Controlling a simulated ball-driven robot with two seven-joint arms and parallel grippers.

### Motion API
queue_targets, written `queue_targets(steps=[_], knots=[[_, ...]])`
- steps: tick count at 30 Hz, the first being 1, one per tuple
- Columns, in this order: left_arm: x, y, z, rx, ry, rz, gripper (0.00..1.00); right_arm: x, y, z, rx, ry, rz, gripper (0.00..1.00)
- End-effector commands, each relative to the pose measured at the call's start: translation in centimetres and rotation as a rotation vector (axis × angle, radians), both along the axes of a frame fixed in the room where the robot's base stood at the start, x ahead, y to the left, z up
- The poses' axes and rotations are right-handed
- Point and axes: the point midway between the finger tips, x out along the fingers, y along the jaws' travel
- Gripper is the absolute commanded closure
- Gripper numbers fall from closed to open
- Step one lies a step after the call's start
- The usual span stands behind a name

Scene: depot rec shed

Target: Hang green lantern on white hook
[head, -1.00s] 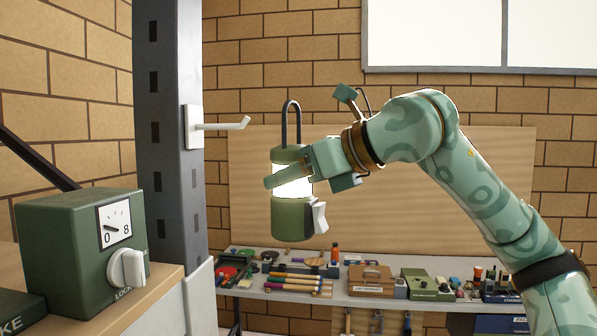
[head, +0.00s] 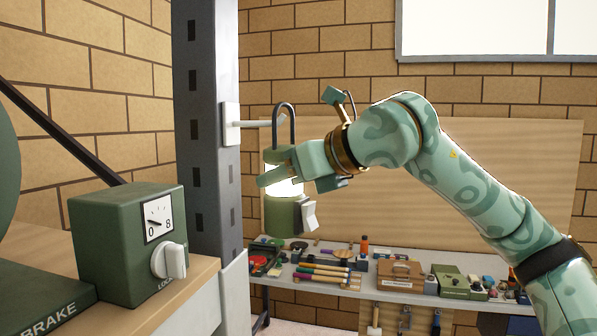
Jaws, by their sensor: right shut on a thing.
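The green lantern (head: 280,216) hangs upright in my right gripper (head: 272,177), with its lit band between the fingers. Its dark loop handle (head: 285,107) stands up above it. The white hook (head: 252,124) sticks out to the right from a white plate (head: 231,124) on the grey steel post. The hook's tip overlaps the loop in the picture; I cannot tell whether it is inside the loop or at another depth. My right gripper is shut on the lantern's body, below hook height. My left gripper is out of view.
The grey post (head: 207,60) stands just left of the lantern. A green box with a dial and knob (head: 125,245) sits on a wooden-topped counter (head: 190,290) at lower left. A bench (head: 400,283) crowded with tools stands behind, below a plain wooden board (head: 480,190).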

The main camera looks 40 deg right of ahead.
Motion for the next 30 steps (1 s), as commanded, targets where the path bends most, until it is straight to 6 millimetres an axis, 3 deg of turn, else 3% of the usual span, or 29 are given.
queue_targets(steps=[10,18,30], knots=[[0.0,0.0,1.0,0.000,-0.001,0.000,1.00,1.8,1.5,0.1,0.001,-0.003,0.000,1.00],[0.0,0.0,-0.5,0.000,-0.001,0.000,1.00,2.6,2.3,-1.4,0.000,-0.004,0.000,1.00],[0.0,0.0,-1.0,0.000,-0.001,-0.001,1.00,2.8,2.4,-1.7,0.000,-0.005,-0.001,1.00]])
